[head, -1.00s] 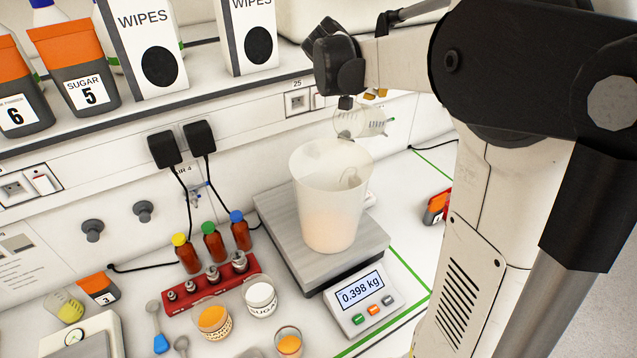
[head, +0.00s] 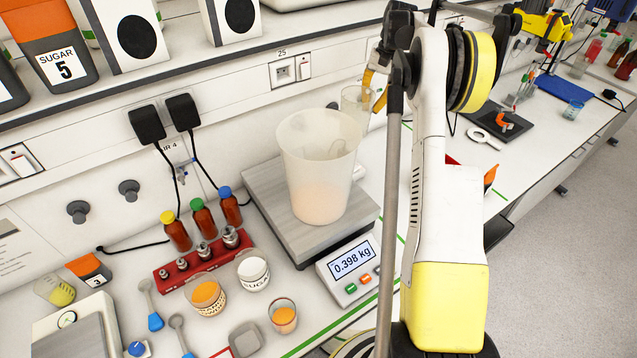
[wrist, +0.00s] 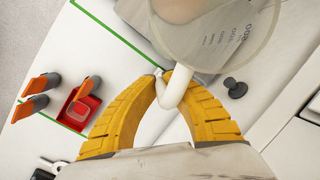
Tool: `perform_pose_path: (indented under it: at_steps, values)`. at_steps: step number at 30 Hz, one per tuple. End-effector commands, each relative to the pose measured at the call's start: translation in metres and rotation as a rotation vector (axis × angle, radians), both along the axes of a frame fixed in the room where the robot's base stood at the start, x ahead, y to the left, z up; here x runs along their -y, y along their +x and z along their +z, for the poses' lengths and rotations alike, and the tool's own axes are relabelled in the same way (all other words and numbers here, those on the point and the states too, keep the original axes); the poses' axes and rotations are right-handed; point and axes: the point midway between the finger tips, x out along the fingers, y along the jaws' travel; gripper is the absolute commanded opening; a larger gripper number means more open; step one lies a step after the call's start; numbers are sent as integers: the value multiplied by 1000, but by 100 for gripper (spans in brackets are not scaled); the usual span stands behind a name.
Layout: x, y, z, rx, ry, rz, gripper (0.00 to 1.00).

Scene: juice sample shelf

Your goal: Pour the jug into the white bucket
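The white bucket (head: 308,190) stands upright on the scale's grey plate, translucent, with pale pinkish contents low inside. The jug (head: 356,101) is clear and looks roughly upright just behind the bucket's right rim, which partly hides it. In the wrist view the clear jug (wrist: 235,45) shows graduation marks, and its pale handle (wrist: 174,92) lies between my yellow fingers. My gripper (wrist: 164,74) is shut on that handle, with the fingertips nearly meeting. In the head view my gripper (head: 374,90) is behind the bucket, partly covered by my arm. I cannot tell whether liquid is left in the jug.
The scale display (head: 352,261) reads 0.398 kg. A red rack (head: 205,262) of metal weights, brown bottles (head: 203,222) and small cups (head: 207,296) stand left of the scale. A wall shelf (head: 200,75) runs behind. A red tray (wrist: 80,108) lies on the bench.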

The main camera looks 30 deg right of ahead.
Motion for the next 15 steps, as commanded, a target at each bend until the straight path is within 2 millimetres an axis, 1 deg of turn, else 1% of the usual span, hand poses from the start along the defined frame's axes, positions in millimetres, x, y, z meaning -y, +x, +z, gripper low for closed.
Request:
perform_pose_path:
  at_steps: [1,3,8,11,15]
  values:
    - [1,1,-12,-6,23,0,0]
    - [0,0,-7,-7,24,1,0]
    - [1,1,-4,-7,21,0,0]
    - [7,3,2,-7,21,0,0]
    - [21,7,15,-7,19,-1,0]
